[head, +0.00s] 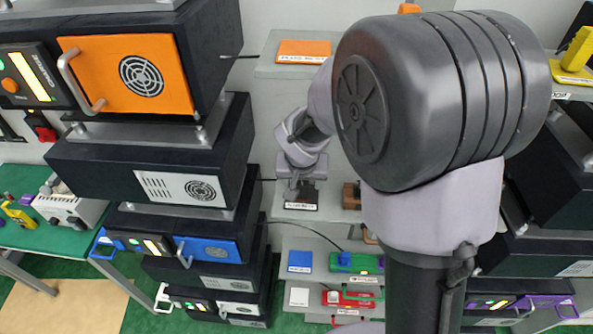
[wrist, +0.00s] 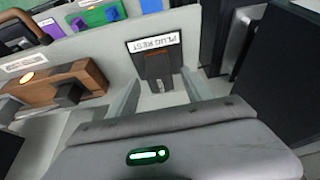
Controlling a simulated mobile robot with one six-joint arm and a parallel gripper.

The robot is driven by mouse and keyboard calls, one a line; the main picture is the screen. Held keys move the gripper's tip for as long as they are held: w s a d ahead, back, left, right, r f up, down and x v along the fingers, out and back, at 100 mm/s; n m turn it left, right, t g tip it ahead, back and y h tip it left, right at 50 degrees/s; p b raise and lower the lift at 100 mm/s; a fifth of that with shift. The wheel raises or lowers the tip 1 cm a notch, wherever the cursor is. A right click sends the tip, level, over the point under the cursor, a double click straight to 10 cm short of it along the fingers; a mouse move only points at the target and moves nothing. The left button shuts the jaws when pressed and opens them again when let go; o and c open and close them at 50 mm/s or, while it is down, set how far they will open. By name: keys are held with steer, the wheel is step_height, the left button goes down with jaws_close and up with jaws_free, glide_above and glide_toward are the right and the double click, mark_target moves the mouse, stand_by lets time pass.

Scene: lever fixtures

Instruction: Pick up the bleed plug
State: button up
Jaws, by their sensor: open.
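In the wrist view, a dark plate labelled PLUG REST (wrist: 153,44) lies on a grey shelf. A small dark and brown piece stands on it; I cannot tell for sure whether this is the bleed plug. My gripper (wrist: 158,80) is open, with one finger on each side of the near end of that piece, and shows no grip on it. In the head view my gripper (head: 301,183) points down over the shelf, just above a small white label. The plug itself is not clear there, partly hidden by my gripper and arm.
A brown block with a dark square knob and a lit lamp (wrist: 65,90) stands left of the rest in the wrist view. A dark cabinet (wrist: 285,65) stands close on the right. Green and purple fixtures are beyond. In the head view, a stack of dark units (head: 150,165) stands left.

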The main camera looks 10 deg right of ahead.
steer(key=shift+x, duration=1.1)
steer(key=shift+r, duration=0.15)
steer(key=c, duration=0.4)
jaws_close()
